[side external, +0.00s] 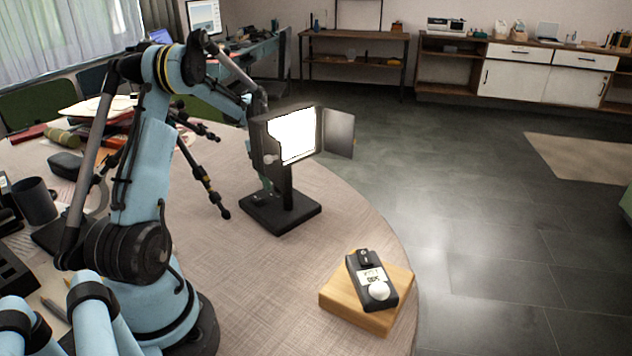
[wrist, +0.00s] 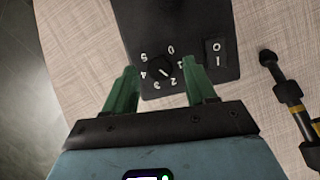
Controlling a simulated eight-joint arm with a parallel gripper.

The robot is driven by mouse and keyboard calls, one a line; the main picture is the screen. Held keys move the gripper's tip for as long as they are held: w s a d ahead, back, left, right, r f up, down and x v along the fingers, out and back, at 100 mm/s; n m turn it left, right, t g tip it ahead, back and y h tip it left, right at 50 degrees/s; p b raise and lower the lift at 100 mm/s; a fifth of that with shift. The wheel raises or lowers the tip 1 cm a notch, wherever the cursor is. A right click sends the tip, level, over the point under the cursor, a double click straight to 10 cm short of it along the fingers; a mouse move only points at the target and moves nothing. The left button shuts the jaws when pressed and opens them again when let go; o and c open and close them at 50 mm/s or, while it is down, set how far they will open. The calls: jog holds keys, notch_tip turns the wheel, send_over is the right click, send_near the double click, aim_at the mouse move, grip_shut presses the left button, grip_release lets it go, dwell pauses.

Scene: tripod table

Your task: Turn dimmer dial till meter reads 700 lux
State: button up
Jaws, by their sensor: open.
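The dimmer dial (wrist: 160,68) is a small black knob on the dark lamp base (wrist: 190,20), ringed by white numbers 0 to 5. Its white mark points to the lower right in the wrist view, apparently between 1 and 2. My gripper (wrist: 162,75) is open, with one green finger on each side of the dial; contact cannot be told.
A rocker switch (wrist: 216,52) sits right of the dial in the wrist view. A black tripod leg (side external: 205,188) stands left of the lamp. A mug (side external: 35,202) and clutter are at the left; the table between lamp and meter is clear.

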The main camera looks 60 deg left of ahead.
jog(key=shift+d+f, duration=0.15)
jog(key=shift+f, duration=0.2)
jog(key=shift+c, duration=0.2)
grip_shut()
jog(key=m, duration=0.2)
jog(key=m+g, duration=0.1)
jog(key=shift+w+m+g, duration=0.2)
jog(key=shift+m+g, duration=0.1)
jog(key=shift+m, duration=0.1)
jog(key=shift+w+m+g, duration=0.1)
jog(key=shift+m+g, duration=0.6)
jog(key=shift+m, duration=1.2)
jog(key=shift+d+y, duration=0.1)
jog(key=shift+y, duration=0.2)
